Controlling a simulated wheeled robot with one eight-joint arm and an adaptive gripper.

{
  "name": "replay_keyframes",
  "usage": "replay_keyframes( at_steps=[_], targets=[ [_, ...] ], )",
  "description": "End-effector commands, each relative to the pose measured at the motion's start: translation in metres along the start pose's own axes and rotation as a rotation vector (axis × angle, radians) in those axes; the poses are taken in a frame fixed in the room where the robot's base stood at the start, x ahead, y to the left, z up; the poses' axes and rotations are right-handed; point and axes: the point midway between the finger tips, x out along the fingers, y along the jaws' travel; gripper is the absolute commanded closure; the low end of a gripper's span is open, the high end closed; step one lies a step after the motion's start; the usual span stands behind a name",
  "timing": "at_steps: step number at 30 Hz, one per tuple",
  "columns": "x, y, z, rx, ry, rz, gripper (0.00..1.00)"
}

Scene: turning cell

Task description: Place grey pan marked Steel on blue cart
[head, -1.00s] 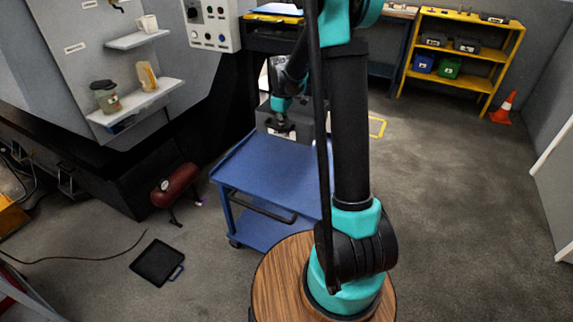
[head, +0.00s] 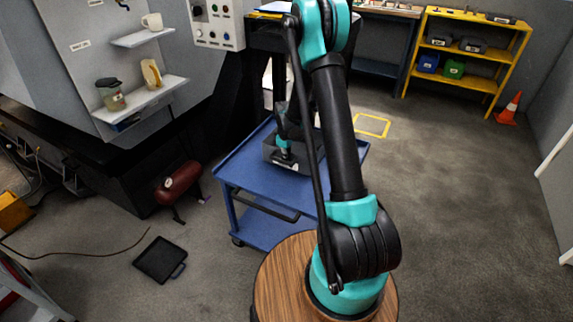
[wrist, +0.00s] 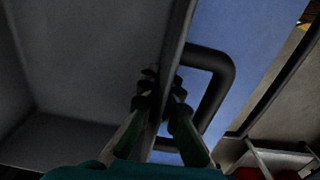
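The grey pan (head: 280,159) is over the far part of the blue cart's top (head: 256,178) in the head view, partly hidden by my arm. A small pale label shows on its near side, too small to read. In the wrist view, the pan's bare inside (wrist: 85,55) fills the left. My gripper (wrist: 160,85) is shut on the pan's wall, one finger on each side; it also shows in the head view (head: 284,146). The blue cart top (wrist: 250,40) shows beyond the wall. I cannot tell whether the pan touches the cart.
A black loop handle (wrist: 222,75) shows beside the pan wall. A black tray (head: 160,260) lies on the floor, with a red tank (head: 179,184) near the machine. A yellow shelf (head: 466,52) and cone (head: 509,107) stand at right. The cart's near top is clear.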

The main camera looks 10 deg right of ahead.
Motion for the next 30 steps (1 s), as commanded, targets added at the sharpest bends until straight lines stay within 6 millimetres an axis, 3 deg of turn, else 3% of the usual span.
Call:
replay_keyframes(
  at_steps=[4, 14, 20, 30],
  targets=[
    [0.015, 0.0, 0.0, 0.0, 0.0, 0.0, 1.0],
    [0.017, 0.0, 0.0, 0.0, 0.0, 0.0, 1.0],
    [0.017, 0.0, 0.0, 0.0, 0.0, 0.0, 0.75],
    [0.015, 0.0, 0.0, 0.0, 0.0, 0.0, 0.74]
  ],
)
